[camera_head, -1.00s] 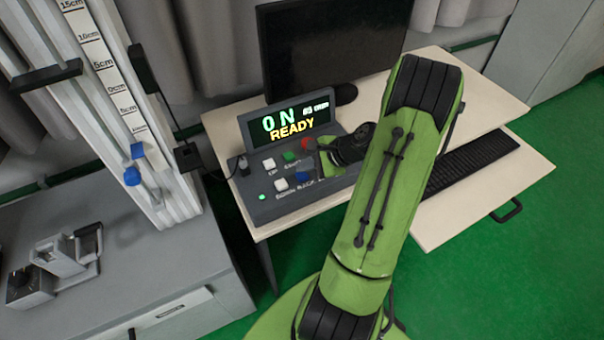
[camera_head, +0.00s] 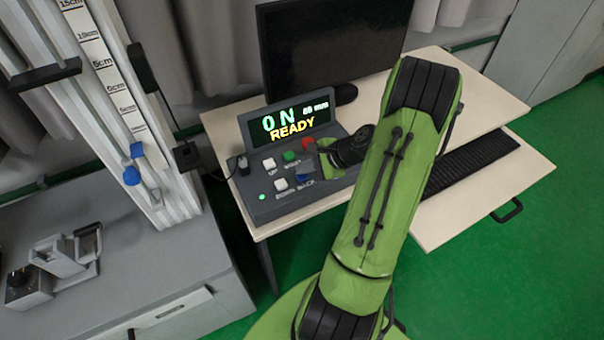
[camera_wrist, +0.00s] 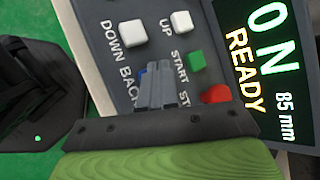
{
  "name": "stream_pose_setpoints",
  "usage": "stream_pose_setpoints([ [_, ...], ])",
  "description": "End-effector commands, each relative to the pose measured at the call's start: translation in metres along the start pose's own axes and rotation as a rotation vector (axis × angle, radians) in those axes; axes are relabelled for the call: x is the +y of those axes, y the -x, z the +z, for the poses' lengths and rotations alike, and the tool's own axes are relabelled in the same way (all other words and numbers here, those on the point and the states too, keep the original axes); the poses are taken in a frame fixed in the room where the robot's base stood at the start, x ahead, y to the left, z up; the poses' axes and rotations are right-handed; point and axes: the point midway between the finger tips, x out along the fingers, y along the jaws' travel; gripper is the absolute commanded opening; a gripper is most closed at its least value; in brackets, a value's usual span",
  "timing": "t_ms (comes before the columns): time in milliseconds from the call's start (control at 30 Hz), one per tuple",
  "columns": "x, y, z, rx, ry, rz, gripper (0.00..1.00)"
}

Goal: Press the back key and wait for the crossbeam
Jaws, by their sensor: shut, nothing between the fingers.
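The back key is blue. In the head view the back key (camera_head: 304,179) sits at the lower right of the control box (camera_head: 262,208), partly covered by my gripper. In the wrist view a sliver of the back key (camera_wrist: 142,72) shows beside the fingertips. My gripper (camera_wrist: 155,70) is shut and empty, its tips over or at the key; I cannot tell whether they touch it. The display (camera_head: 290,122) reads 0 N, 85 mm and READY. The tower (camera_head: 100,75) carries dark bars (camera_head: 45,77); I cannot tell which is the crossbeam.
White up and down keys, a green start key (camera_head: 289,156) and a red stop key (camera_head: 307,144) lie close around my gripper. A monitor (camera_head: 330,45) stands behind the box. A keyboard (camera_head: 470,160) lies to the right. A grey cabinet (camera_head: 120,260) is at the left.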

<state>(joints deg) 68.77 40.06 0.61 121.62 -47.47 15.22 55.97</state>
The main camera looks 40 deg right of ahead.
Motion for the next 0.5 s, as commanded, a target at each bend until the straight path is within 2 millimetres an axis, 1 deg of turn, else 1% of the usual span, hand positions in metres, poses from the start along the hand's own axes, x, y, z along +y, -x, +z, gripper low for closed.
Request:
stream_pose_setpoints([
  [500, 0.0031, -0.0043, -0.0032, 0.0, 0.0, 0.0, 0.0],
])
